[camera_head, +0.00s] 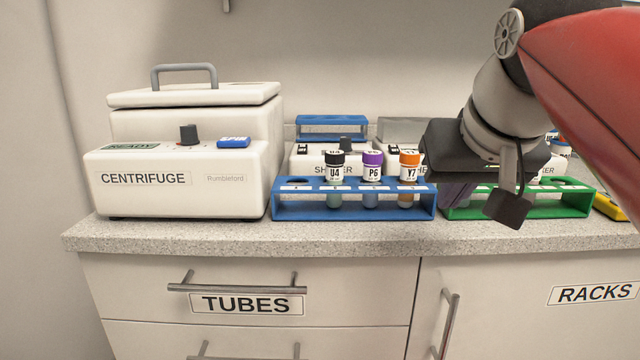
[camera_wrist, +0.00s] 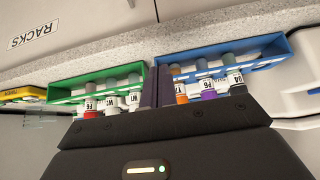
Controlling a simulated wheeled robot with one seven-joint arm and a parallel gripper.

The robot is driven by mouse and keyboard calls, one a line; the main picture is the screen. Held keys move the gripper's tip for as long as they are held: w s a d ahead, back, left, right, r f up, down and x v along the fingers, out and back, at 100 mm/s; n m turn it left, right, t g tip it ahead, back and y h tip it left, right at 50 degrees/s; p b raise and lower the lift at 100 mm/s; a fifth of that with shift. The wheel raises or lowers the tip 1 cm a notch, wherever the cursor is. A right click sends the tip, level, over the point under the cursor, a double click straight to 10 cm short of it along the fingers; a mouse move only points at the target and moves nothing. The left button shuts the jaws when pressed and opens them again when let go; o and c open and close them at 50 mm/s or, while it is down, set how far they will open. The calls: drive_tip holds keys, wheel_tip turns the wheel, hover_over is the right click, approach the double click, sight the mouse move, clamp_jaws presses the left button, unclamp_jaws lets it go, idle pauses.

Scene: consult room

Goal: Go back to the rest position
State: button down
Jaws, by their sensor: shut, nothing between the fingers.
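My gripper (camera_head: 457,195) hangs in front of the racks at the right, over the gap between the blue and green racks. In the wrist view its fingers (camera_wrist: 157,86) are together with nothing between them. The arm comes in from the upper right. The gripper and arm hide part of the green rack (camera_head: 545,212) and most of its tubes in the head view. The blue rack (camera_head: 350,213) holds upright tubes U4 (camera_head: 335,174), black cap, P6 (camera_head: 372,172), purple cap, and Y7 (camera_head: 408,172), orange cap.
The centrifuge (camera_head: 185,175) stands at the left, its lid down. Shakers (camera_head: 312,164) and another blue rack (camera_head: 332,128) stand behind. A yellow rack (camera_head: 611,205) is at far right. In the wrist view the green rack (camera_wrist: 62,93) holds several tubes. Drawers labelled TUBES (camera_head: 247,304) are below.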

drive_tip(key=s+f, duration=0.3)
drive_tip(key=f, duration=0.6)
drive_tip(key=s+f+g, duration=0.1)
drive_tip(key=s+f, duration=0.2)
drive_tip(key=f, duration=0.6)
drive_tip(key=s+f+g, duration=0.1)
drive_tip(key=s+f, duration=0.2)
drive_tip(key=f, duration=0.7)
drive_tip(key=shift+s+a, duration=0.25)
drive_tip(key=shift+s, duration=0.05)
